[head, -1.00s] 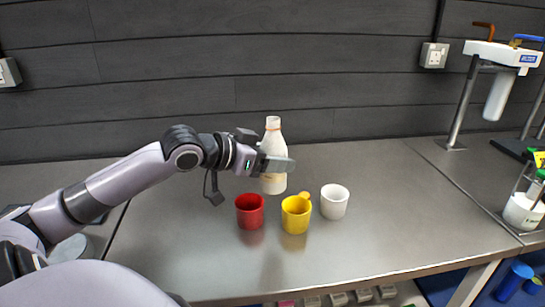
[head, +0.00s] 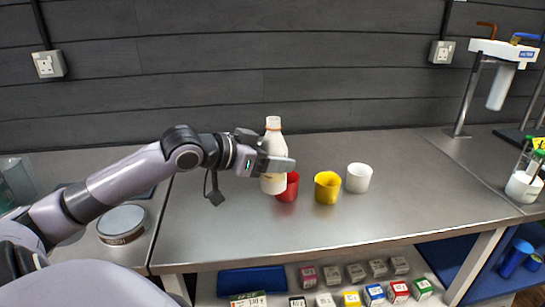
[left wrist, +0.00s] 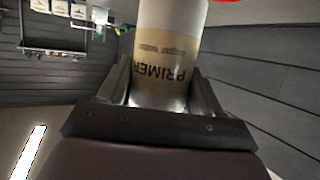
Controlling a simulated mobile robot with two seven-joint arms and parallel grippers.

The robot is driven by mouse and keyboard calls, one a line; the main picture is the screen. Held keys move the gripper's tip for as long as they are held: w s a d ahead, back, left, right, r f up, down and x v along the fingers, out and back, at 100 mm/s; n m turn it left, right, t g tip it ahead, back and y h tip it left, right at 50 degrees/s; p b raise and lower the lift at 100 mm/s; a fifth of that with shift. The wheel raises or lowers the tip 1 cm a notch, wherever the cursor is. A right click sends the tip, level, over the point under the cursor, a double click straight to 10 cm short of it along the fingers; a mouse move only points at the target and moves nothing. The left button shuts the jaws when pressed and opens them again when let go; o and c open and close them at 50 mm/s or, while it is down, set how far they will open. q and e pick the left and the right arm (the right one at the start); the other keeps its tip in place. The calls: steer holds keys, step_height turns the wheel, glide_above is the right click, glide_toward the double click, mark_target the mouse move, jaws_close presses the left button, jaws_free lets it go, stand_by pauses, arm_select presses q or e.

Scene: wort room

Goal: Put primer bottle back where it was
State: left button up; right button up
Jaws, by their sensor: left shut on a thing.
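The primer bottle (head: 273,150) is cream-coloured with a pale cap and stands upright in my left gripper (head: 276,164). The left gripper is shut on it around its middle. In the left wrist view the bottle (left wrist: 172,50) lies between the two fingers and the word PRIMER reads on its label. In the head view the bottle partly hides a red cup (head: 290,188) behind it. I cannot tell whether the bottle's base touches the table. My right gripper is not in view.
A yellow cup (head: 327,187) and a white cup (head: 359,177) stand right of the bottle on the steel table (head: 230,232). A round tin (head: 121,225) is at the left. Small coloured boxes (head: 374,294) sit on a shelf below.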

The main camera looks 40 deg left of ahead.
arm_select(q)
steer(key=s+d+f+n+y, duration=0.1)
steer(key=s+d+f, duration=0.3)
steer(key=d+f, duration=0.4)
steer(key=s+d+f+n+y, duration=0.2)
steer(key=s+d+f, duration=0.2)
steer(key=d+f, duration=0.4)
steer(key=shift+d+f+y, duration=0.15)
steer(key=shift+f+y, duration=0.15)
steer(key=shift+f, duration=0.5)
steer(key=shift+s, duration=0.15)
